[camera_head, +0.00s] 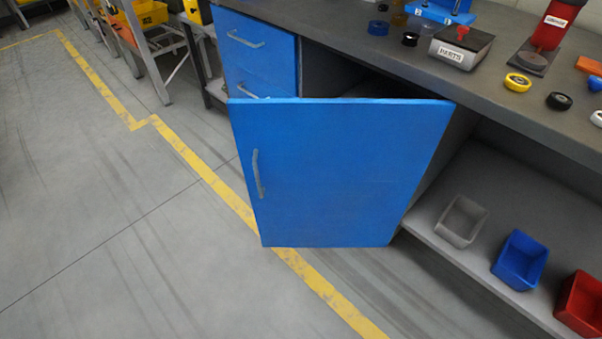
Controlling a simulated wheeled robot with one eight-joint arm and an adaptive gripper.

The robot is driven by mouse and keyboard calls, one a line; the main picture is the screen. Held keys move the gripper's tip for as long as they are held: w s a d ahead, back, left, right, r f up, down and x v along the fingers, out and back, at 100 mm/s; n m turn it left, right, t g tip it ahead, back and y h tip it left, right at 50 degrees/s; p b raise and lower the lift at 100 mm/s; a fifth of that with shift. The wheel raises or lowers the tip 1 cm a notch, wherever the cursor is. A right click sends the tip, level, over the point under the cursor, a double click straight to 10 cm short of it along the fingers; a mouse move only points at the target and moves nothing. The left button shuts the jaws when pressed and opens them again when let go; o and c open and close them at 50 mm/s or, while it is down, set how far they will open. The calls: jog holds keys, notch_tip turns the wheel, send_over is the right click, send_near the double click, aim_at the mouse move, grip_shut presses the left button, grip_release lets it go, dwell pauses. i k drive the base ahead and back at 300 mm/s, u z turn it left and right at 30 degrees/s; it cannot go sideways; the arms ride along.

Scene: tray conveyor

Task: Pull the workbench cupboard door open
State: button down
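The blue cupboard door (335,170) of the workbench stands open, swung out from the bench front toward the floor. Its grey bar handle (258,174) is on the left side of the door, and nothing touches it. Part of the dark cupboard interior (385,88) shows above the door's top edge; the rest is hidden behind the door. My gripper is not in view.
Two blue drawers (256,52) sit left of the cupboard. The grey worktop (480,85) carries a PARTS box (460,48), a red device (553,25) and several rings. Grey (461,222), blue (520,260) and red (582,304) bins stand on the lower shelf. The floor (120,220) at left is clear.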

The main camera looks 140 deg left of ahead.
aim_at(337, 172)
jog(key=i, duration=0.95)
jog(key=z, duration=5.8)
jog(key=i, duration=0.8)
jog(key=z, duration=0.15)
